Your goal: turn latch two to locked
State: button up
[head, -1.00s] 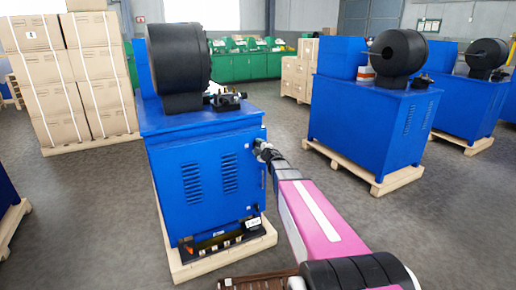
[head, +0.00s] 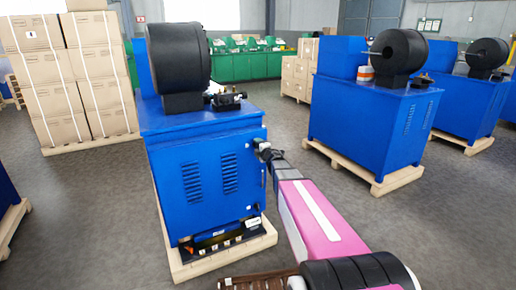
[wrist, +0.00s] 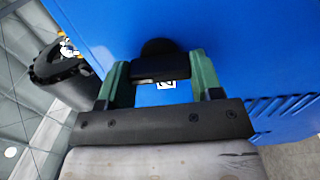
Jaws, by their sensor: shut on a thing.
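Latch two is a black knob with a dark bar (wrist: 158,66) on the blue cabinet (head: 205,180). In the wrist view the bar lies between the two green fingers of my gripper (wrist: 160,78), which is shut on it. A small white label with a 2 (wrist: 166,84) shows just below the bar. In the head view my gripper (head: 267,153) is at the upper right edge of the cabinet's front, and the latch there is small and mostly covered. I cannot tell from these views whether the latch is in its locked position.
A large black cylinder head (head: 180,55) sits on top of the cabinet, which stands on a wooden pallet (head: 225,260). More blue machines (head: 365,125) stand to the right. Stacked cartons (head: 70,80) are at the back left. Grey floor lies open between them.

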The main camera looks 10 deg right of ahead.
jog(key=o, duration=0.9)
jog(key=shift+s, duration=0.15)
jog(key=v, duration=1)
jog(key=shift+s+d, duration=0.1)
jog(key=shift+s, duration=0.15)
